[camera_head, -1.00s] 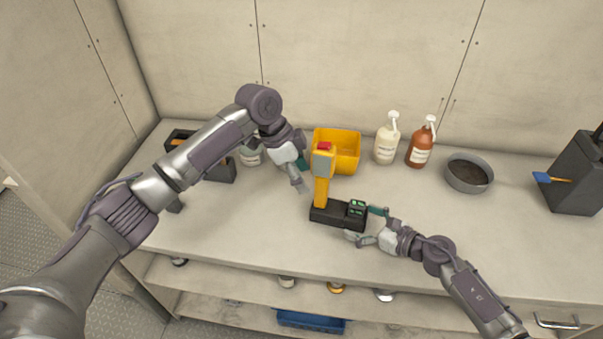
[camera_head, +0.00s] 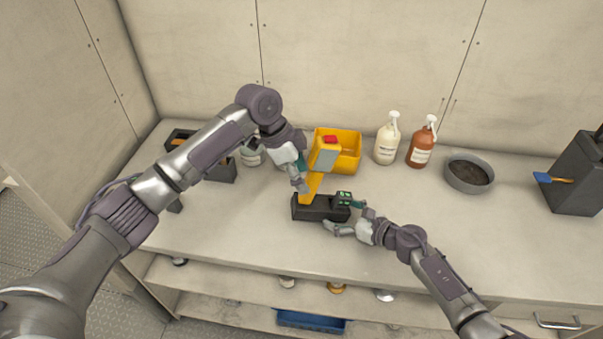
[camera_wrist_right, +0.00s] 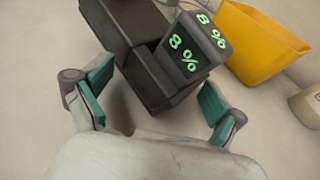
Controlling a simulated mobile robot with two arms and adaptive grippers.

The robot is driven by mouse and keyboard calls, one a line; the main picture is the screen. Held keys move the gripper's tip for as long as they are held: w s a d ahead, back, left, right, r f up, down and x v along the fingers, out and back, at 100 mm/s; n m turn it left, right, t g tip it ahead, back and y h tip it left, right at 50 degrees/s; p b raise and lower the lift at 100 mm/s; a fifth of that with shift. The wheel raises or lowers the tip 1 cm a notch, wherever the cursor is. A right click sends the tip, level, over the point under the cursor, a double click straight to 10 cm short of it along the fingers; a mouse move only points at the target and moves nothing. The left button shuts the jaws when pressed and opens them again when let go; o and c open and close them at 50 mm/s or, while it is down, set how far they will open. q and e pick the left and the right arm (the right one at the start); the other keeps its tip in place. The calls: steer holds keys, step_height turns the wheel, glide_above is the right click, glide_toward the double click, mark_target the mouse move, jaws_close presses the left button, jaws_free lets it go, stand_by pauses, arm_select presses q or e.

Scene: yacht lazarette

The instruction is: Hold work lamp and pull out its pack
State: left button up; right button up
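A yellow bin (camera_head: 348,150) stands right behind the lamp. A white bottle (camera_head: 387,140), an orange-brown bottle (camera_head: 422,145) and a grey bowl (camera_head: 468,174) stand to the right. A dark tray (camera_head: 222,170) is at left. The bench front is clear.

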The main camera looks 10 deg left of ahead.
steer(key=shift+w+a+r, duration=0.1)
steer(key=shift+r, duration=0.1)
jaws_close()
stand_by(0.3)
jaws_free()
steer(key=shift+f, duration=0.1)
steer(key=shift+o, duration=0.3)
